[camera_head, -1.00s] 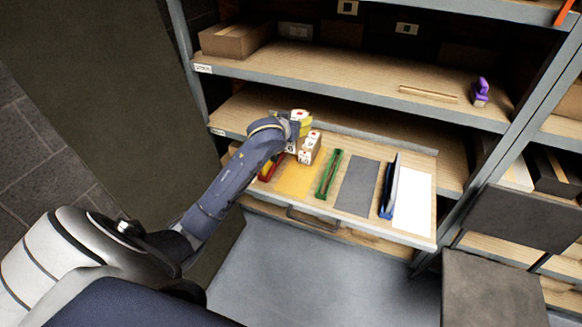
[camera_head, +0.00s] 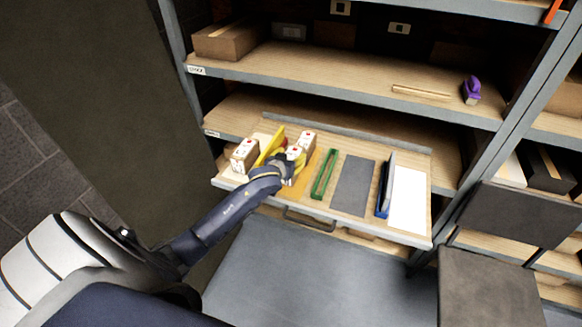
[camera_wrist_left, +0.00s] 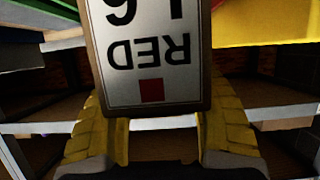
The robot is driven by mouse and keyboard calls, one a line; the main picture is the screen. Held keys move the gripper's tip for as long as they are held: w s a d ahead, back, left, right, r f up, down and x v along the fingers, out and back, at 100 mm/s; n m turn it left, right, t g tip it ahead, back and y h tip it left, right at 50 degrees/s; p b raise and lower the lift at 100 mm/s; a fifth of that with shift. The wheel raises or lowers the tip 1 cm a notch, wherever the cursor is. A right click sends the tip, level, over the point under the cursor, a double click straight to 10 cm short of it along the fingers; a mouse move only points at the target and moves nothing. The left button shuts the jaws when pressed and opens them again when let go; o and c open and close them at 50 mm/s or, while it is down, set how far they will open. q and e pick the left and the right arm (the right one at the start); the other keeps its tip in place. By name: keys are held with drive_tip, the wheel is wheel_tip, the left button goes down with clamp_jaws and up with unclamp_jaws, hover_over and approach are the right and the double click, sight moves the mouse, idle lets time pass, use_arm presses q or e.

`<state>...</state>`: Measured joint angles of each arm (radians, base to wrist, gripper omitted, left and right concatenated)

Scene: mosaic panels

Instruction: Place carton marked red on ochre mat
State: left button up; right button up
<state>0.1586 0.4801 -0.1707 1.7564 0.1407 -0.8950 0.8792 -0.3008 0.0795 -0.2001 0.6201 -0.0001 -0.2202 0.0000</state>
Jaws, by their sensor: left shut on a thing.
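My left gripper (camera_head: 289,163) is over the pull-out shelf, its yellow fingers shut on a carton (camera_head: 295,154). In the left wrist view this carton (camera_wrist_left: 147,60) has a white label with "RED" and a red square, upside down. The ochre mat (camera_head: 303,184) lies on the shelf under and beside the gripper, partly hidden by it. The held carton is above or at the mat; I cannot tell whether it touches. My right gripper is not in view.
Another carton (camera_head: 244,154) stands left of the mat and one (camera_head: 305,141) behind. A yellow piece (camera_head: 270,146) is beside the gripper. Right of the mat are a green frame (camera_head: 324,174), a grey mat (camera_head: 354,186), a blue divider (camera_head: 384,190) and a white mat (camera_head: 408,199).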

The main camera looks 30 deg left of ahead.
use_arm(q)
drive_tip(key=shift+f, duration=2.3)
drive_tip(key=shift+f, duration=0.1)
drive_tip(key=o, duration=1.6)
drive_tip(key=shift+f, duration=0.1)
drive_tip(key=shift+c, duration=0.2)
drive_tip(key=v, duration=1.2)
drive_tip(key=shift+r, duration=0.25)
drive_tip(key=shift+f, duration=0.1)
